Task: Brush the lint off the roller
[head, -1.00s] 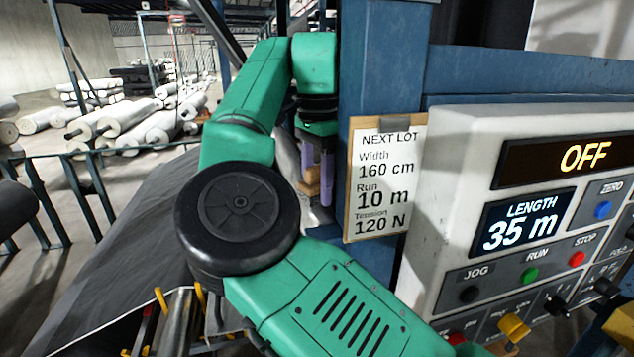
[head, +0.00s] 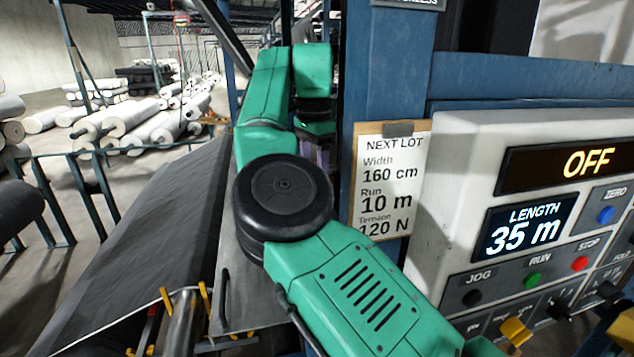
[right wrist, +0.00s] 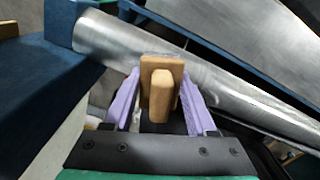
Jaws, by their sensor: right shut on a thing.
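In the right wrist view, my right gripper (right wrist: 161,108) has its lilac fingers shut on the wooden handle of a brush (right wrist: 161,90). The brush's far end is against or just in front of a shiny metal roller (right wrist: 225,92), which runs slantwise across the view; I cannot tell whether they touch. The bristles are hidden, and I cannot make out lint on the roller. In the head view my green right arm covers most of the brush and gripper; only a bit of lilac finger shows behind it. My left gripper is not in view.
The control panel (head: 478,182) at the right reads OFF and LENGTH 35 m. A lot card (head: 388,185) hangs on the blue post (head: 388,75) close beside my right arm. A grey sheet (head: 150,235) slopes down at the left. Several fabric rolls (head: 125,123) lie behind a railing.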

